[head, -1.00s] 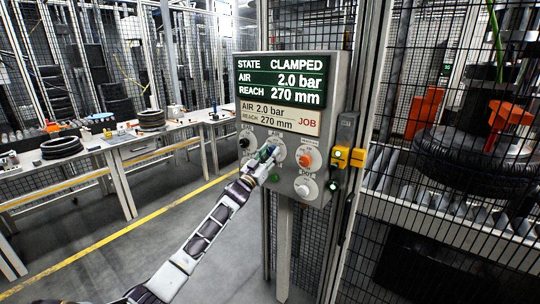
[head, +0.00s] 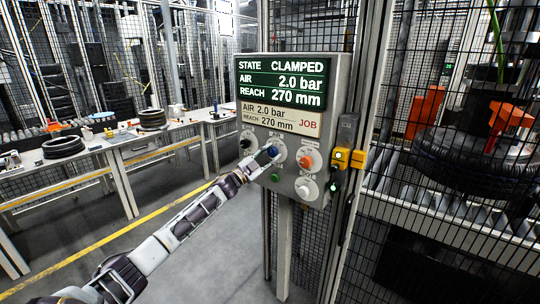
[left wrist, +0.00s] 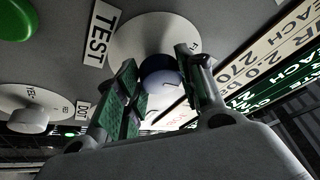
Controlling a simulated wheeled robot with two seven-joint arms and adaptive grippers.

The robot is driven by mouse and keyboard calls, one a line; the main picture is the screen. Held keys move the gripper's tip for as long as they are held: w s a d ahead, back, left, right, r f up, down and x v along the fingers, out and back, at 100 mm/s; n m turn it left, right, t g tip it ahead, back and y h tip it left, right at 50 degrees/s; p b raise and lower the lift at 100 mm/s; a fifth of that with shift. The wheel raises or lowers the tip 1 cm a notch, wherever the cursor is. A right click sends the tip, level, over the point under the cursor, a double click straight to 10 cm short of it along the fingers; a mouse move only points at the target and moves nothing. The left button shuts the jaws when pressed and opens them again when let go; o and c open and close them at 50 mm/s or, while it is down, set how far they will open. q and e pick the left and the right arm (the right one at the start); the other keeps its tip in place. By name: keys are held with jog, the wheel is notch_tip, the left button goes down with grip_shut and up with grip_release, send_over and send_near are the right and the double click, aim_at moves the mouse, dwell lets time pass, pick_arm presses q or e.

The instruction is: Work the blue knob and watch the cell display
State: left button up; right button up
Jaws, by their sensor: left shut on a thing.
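The blue knob (head: 272,151) sits on a white dial on the grey control panel. My left gripper (head: 263,160) is at the knob, its fingers shut on it from either side. In the left wrist view the blue knob (left wrist: 162,78) shows between the two fingers of the gripper (left wrist: 157,66). The cell display (head: 281,81) reads STATE CLAMPED, AIR 2.0 bar, REACH 270 mm. The JOB card (head: 280,118) below it reads AIR 2.0 bar, REACH 270 mm. My right gripper is not in view.
Near the blue knob are a black knob (head: 245,143), an orange knob (head: 305,161), a white knob (head: 303,190) and a green button (head: 275,177). A yellow switch (head: 341,155) is on the post. A tyre (head: 462,160) lies behind mesh at right.

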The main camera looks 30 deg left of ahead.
pick_arm(q)
jog(key=shift+m, duration=0.4)
jog(key=o, duration=1)
jog(key=shift+s, duration=0.1)
jog(key=shift+v, duration=5.85)
jog(key=shift+a+r, duration=0.1)
